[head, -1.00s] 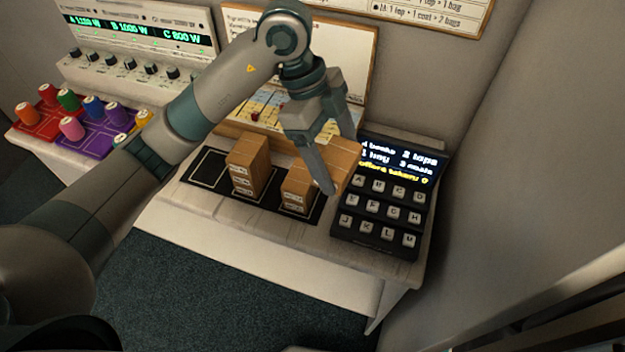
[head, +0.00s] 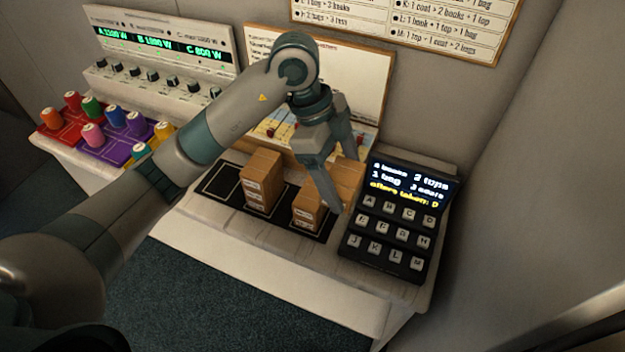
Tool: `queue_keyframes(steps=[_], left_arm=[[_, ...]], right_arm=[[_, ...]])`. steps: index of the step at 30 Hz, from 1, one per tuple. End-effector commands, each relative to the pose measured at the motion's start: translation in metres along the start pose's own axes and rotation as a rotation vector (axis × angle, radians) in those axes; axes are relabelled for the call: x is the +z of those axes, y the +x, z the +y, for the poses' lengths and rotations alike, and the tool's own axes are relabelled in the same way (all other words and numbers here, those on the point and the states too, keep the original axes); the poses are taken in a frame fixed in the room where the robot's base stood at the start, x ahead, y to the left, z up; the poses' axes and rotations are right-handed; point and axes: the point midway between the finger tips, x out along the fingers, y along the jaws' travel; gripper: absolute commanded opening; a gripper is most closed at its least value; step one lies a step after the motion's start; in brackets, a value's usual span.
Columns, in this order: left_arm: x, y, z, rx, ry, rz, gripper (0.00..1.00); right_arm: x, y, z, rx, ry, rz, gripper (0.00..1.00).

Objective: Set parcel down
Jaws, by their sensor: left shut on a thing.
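My left gripper (head: 342,180) is shut on a brown parcel (head: 349,179), which shows partly behind its fingers. The parcel is at the right end of the dark mat (head: 217,180), beside a short stack of brown parcels (head: 306,212). A taller stack of brown parcels (head: 260,182) stands to the left, on the middle of the mat. The mat's left outlined square is empty. The held parcel's underside is hidden, so I cannot tell whether it touches anything. My right gripper is not in view.
A black keypad with a lit screen (head: 400,220) stands close on the right. Behind are an upright board (head: 350,65) and a wall notice (head: 408,30). Colored pegs (head: 92,134) and a panel of knobs (head: 165,50) are at the left. The bench's front strip is clear.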

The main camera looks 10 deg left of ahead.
Motion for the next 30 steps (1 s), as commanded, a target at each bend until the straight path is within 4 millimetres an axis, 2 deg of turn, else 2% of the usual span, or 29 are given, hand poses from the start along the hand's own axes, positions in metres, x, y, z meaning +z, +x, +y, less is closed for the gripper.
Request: queue_keyframes(steps=[6, 13, 18, 30], left_arm=[[0.045, 0.006, -0.017, 0.003, -0.006, -0.001, 0.49], [0.082, 0.014, -0.032, 0.002, -0.004, 0.000, 0.49], [0.091, 0.017, -0.035, -0.001, 0.000, 0.000, 0.49], [0.093, 0.022, -0.035, 0.002, -0.001, 0.000, 0.49]], right_arm=[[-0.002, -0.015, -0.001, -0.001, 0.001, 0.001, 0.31], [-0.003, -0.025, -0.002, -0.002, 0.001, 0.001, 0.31], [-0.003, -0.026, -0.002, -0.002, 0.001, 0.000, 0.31], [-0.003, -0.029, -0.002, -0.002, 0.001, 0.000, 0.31]])
